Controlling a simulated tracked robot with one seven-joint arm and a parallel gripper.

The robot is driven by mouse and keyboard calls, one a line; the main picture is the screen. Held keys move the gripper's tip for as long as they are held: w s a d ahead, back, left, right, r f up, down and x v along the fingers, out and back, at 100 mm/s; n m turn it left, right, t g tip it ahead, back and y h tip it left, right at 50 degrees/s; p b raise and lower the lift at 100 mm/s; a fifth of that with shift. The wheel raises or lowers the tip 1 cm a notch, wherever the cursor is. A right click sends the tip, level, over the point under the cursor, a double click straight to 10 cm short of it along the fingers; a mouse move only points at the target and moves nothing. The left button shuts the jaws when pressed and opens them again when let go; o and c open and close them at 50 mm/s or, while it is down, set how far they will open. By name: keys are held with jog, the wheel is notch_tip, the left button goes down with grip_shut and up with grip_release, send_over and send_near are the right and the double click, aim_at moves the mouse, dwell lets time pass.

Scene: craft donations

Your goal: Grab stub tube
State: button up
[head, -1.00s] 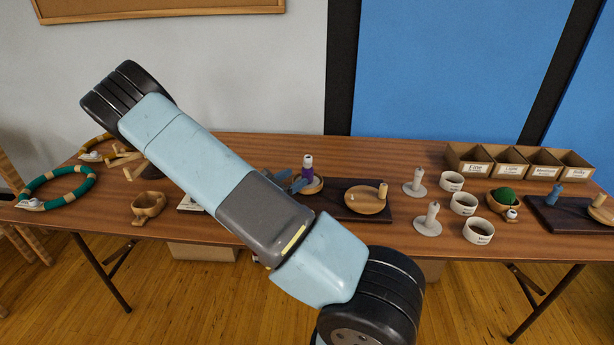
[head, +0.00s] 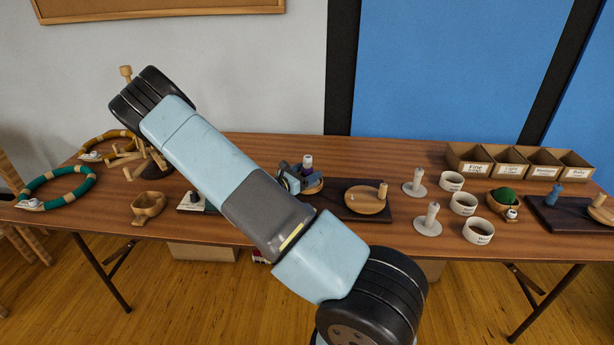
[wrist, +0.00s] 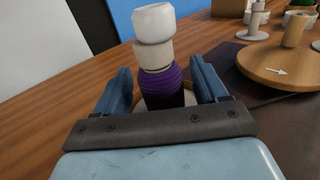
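A tube wound with purple yarn (wrist: 161,88), with a cream shaft and white top, stands upright between the two blue fingers in the wrist view. I take it as the stub tube; its white top also shows in the head view (head: 308,160). It stands on a round wooden dish (head: 314,188), partly hidden by my gripper. My gripper (wrist: 163,82) is open, with a finger on each side of the purple winding; a gap shows at least on the right. In the head view my gripper (head: 291,179) is small and partly behind my arm.
A dark board (head: 340,210) with a round wooden plate (head: 367,203) and peg lies just right. Farther right are white spindles (head: 433,215), labelled rings (head: 464,204) and labelled boxes (head: 511,166). At left are a wooden bowl (head: 148,205) and a green hoop (head: 56,184).

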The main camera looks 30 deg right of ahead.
jog(key=c, duration=1)
